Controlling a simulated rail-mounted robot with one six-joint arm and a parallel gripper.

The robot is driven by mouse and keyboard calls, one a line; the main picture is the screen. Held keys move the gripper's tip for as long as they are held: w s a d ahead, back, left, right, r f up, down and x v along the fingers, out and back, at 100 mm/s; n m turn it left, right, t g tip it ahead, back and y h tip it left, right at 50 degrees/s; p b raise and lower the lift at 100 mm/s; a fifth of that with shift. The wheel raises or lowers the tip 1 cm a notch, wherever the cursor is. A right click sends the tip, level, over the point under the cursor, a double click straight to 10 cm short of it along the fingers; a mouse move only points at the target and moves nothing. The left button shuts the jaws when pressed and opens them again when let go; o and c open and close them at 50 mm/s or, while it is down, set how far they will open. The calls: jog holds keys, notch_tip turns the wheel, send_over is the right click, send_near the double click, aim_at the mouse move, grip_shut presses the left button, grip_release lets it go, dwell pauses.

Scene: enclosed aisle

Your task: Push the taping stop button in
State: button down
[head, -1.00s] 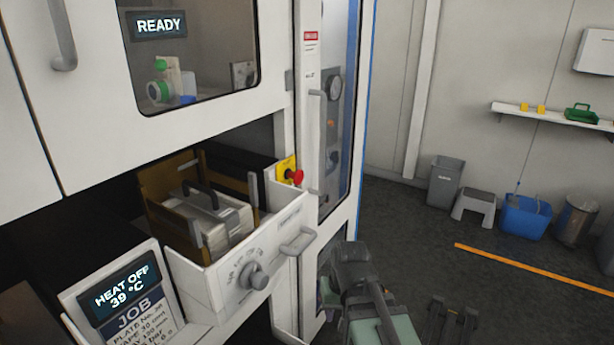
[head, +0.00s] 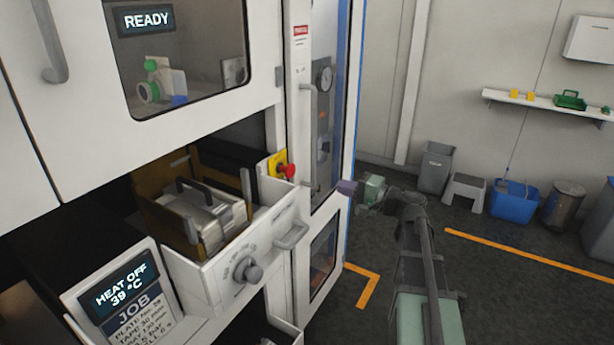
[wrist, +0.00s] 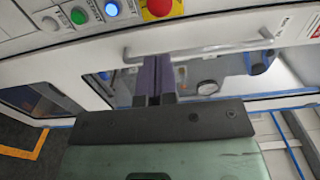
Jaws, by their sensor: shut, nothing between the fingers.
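A red mushroom button on a yellow plate (head: 285,170) is on the white machine's frame, just behind the right end of the pulled-out drawer. In the wrist view a red button with a yellow surround (wrist: 158,8) is cut by the top edge, in a row with blue, green and white buttons.
The cabinet door has a long bar handle (head: 308,135) between my gripper and the red button. The open drawer (head: 240,262) juts out below left, with a knob and a handle. A READY display is above. Open floor lies to the right.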

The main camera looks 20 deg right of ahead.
jog(key=x, duration=1.4)
jog(key=shift+x, duration=0.95)
jog(key=shift+r, duration=0.15)
jog(key=shift+s+d, duration=0.15)
jog(key=shift+s, duration=0.2)
send_near(294, 170)
jog(key=v, duration=0.5)
jog(key=shift+d, duration=0.1)
jog(key=shift+s, duration=0.1)
